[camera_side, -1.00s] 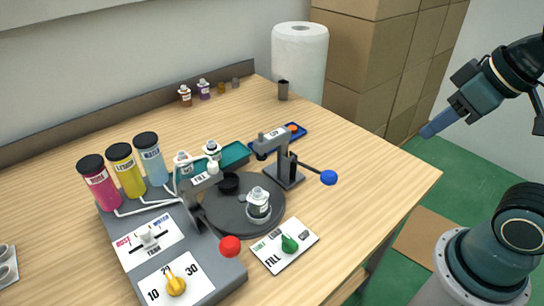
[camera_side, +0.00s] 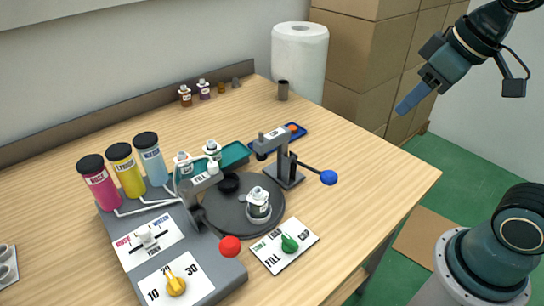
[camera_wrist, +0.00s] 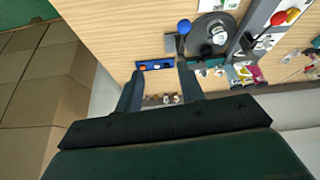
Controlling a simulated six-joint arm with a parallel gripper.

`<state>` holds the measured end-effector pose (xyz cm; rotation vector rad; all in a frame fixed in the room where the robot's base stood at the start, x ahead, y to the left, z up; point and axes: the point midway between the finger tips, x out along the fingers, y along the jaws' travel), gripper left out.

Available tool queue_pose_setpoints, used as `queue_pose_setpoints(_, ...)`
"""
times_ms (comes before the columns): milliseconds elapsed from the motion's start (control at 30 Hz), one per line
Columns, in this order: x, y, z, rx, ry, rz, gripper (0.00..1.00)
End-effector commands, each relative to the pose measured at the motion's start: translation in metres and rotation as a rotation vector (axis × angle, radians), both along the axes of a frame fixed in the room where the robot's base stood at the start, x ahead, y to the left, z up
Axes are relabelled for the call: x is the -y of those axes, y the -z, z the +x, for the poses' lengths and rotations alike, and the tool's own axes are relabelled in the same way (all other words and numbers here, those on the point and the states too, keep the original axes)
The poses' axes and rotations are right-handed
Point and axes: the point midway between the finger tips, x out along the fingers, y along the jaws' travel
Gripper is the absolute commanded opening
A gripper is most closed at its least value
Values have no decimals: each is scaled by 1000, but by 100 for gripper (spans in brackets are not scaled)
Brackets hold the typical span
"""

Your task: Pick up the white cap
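My gripper (camera_side: 402,107) hangs in the air right of the table, well away from the objects on it. In the wrist view its two fingers (camera_wrist: 160,90) are wide apart with nothing between them. A small blue tray (camera_side: 298,129) lies behind the press and holds an orange cap (camera_side: 292,128). In the wrist view the tray (camera_wrist: 155,65) shows between the fingertips, far below, with the orange cap (camera_wrist: 142,68) at one end. I cannot make out a separate white cap in the tray; the press partly hides it. A white-topped bottle (camera_side: 258,203) stands on the dark turntable (camera_side: 232,226).
The press (camera_side: 285,172) has a blue-knobbed lever (camera_side: 328,177) sticking out right. Pink, yellow and light-blue cylinders (camera_side: 125,172) stand left. A teal tray (camera_side: 236,155) holds bottles. A paper roll (camera_side: 299,62) and cup (camera_side: 283,90) stand behind. The table's right side is clear.

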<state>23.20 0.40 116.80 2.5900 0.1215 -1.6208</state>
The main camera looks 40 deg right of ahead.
Motion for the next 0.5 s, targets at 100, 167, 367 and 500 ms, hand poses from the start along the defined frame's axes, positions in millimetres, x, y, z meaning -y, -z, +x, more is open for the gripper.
queue_pose_setpoints(100,0,-6,27,-21,-48,-12,39)
queue_pose_setpoints(167,0,-8,41,-29,-75,-17,39)
queue_pose_setpoints(367,2,-11,87,-55,-162,-32,39)
queue_pose_setpoints(500,5,-8,120,-72,-221,-41,39)
